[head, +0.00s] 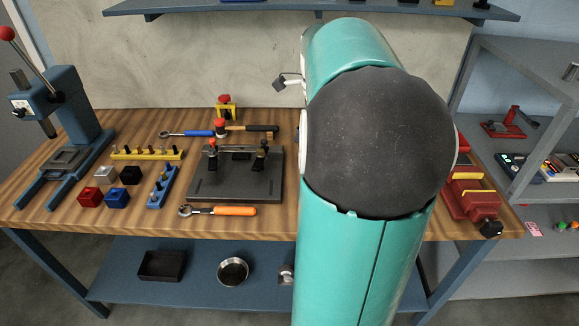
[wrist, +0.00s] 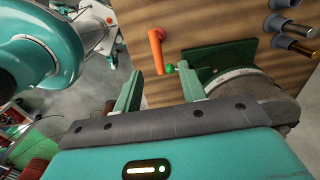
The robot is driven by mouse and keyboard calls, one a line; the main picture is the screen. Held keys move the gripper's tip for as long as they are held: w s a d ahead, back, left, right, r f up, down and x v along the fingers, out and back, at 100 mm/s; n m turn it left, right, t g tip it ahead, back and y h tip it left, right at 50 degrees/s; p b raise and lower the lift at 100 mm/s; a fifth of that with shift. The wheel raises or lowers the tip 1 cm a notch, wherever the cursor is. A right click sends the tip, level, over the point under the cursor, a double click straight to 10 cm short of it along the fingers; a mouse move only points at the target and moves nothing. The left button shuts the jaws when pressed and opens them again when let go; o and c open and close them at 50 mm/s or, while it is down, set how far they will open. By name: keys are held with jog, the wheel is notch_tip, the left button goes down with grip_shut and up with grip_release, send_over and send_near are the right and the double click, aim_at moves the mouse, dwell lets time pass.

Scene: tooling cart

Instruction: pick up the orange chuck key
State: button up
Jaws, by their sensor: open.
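An orange bar-shaped piece (wrist: 156,52) with a short bent upper end lies over the wood top in the wrist view; it looks like the chuck key. My gripper (wrist: 160,70) is open, its two green fingers apart. The orange piece shows just beyond the fingertips, its lower end between them in the picture; I cannot tell the height gap. No contact shows. In the head view my teal arm hides the gripper and that part of the bench, and I cannot make out the chuck key there.
Silver cylinders (wrist: 298,45) stand farther right. In the head view, an orange-handled ratchet (head: 234,211) lies near the bench's front.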

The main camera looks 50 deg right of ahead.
jog(key=shift+s+d+f, duration=0.2)
jog(key=shift+d+f, duration=0.1)
jog(key=shift+f, duration=0.05)
notch_tip(320, 180, down, 8)
jog(key=shift+r, duration=0.1)
jog(key=shift+s+a+f, duration=0.15)
jog(key=shift+s+f, duration=0.05)
jog(key=shift+f, duration=1.15)
jog(key=shift+s+a+f, duration=0.1)
jog(key=shift+s+f, duration=0.05)
jog(key=shift+f, duration=1.2)
grip_shut()
